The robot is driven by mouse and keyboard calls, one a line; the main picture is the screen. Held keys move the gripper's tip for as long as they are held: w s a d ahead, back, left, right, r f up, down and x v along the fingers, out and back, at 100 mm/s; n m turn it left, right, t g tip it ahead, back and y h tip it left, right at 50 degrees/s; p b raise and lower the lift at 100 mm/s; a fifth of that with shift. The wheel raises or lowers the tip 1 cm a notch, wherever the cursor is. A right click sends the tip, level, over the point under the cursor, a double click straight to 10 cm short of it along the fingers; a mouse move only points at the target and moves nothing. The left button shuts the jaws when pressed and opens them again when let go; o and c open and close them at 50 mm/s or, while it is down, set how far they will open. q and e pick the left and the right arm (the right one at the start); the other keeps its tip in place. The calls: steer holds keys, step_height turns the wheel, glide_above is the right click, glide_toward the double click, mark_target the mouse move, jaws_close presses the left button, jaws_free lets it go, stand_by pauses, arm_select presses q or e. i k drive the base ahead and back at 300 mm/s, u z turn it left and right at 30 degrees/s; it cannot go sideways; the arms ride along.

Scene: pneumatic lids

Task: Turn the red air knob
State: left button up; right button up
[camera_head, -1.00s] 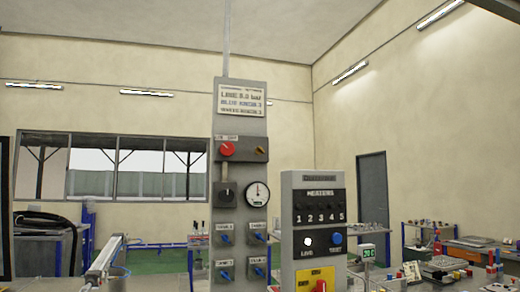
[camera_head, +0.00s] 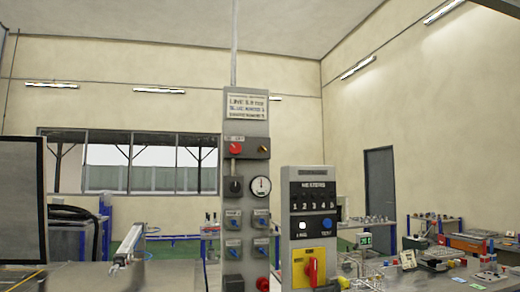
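A red handle (camera_head: 312,270) on a yellow plate sits low on the shorter grey box (camera_head: 302,228) to the right. Neither gripper shows in the head view, and nothing touches the red knob.
Below the knob are a black knob (camera_head: 235,187), a round gauge (camera_head: 261,187) and several blue knobs. Cluttered benches stand at right.

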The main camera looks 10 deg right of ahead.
mark_target(235, 148)
steer(key=u, duration=0.15)
steer(key=i, duration=0.9)
steer(key=z, duration=0.2)
steer(key=k, duration=0.75)
steer(key=u, duration=0.2)
steer(key=i, duration=0.65)
